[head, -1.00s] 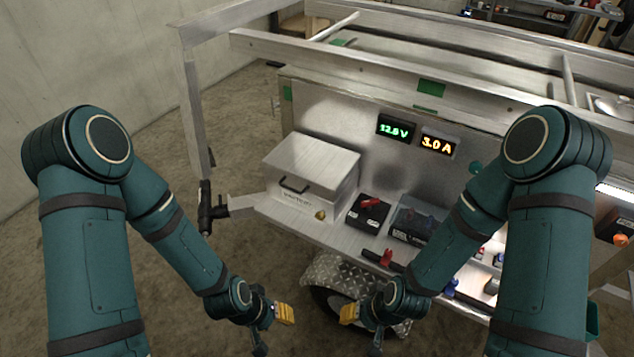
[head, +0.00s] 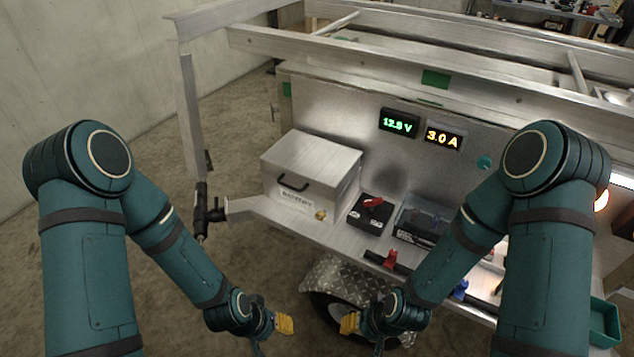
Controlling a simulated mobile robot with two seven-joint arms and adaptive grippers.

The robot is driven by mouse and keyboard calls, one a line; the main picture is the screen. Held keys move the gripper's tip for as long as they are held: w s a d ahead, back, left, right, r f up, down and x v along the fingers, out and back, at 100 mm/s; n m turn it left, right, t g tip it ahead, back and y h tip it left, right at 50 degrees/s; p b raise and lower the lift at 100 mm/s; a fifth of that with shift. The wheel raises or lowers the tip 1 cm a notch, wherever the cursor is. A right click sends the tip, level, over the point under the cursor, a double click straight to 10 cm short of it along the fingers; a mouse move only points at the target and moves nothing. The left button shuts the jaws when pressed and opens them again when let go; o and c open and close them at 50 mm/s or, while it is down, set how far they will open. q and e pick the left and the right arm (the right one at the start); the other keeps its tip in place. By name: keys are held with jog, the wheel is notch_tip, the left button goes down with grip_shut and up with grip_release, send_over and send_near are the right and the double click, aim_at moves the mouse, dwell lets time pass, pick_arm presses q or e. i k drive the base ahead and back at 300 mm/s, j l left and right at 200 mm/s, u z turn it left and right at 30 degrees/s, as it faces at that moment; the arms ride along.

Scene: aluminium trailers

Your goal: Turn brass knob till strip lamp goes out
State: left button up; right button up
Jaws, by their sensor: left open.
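The strip lamp (head: 622,181) shows as a bright white bar at the right edge, partly hidden by my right arm, and is lit. A small round orange-glowing part (head: 601,200) sits just below it; I cannot tell whether it is the brass knob. A small brass-coloured fitting (head: 321,214) is at the lower front corner of the metal box, and I cannot tell it is a knob. My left gripper (head: 272,338) is open and empty, low in front of the trailer. My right gripper (head: 362,337) looks open and empty beside it, apart from the trailer's fittings.
The aluminium trailer shelf holds the metal box (head: 307,168), a black unit with a red switch (head: 369,214) and a clear-covered box (head: 418,224). Displays read 12.8 V (head: 399,123) and 3.0 A (head: 443,138). A chequer-plate wheel guard (head: 335,283) is below. Floor at left is clear.

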aim_at(320, 215)
jog(key=z, duration=1)
jog(key=u, duration=1)
jog(key=k+l+u, duration=0.15)
jog(key=l, duration=0.25)
jog(key=k+l+u, duration=0.35)
jog(key=k+l, duration=0.2)
jog(key=l, duration=0.2)
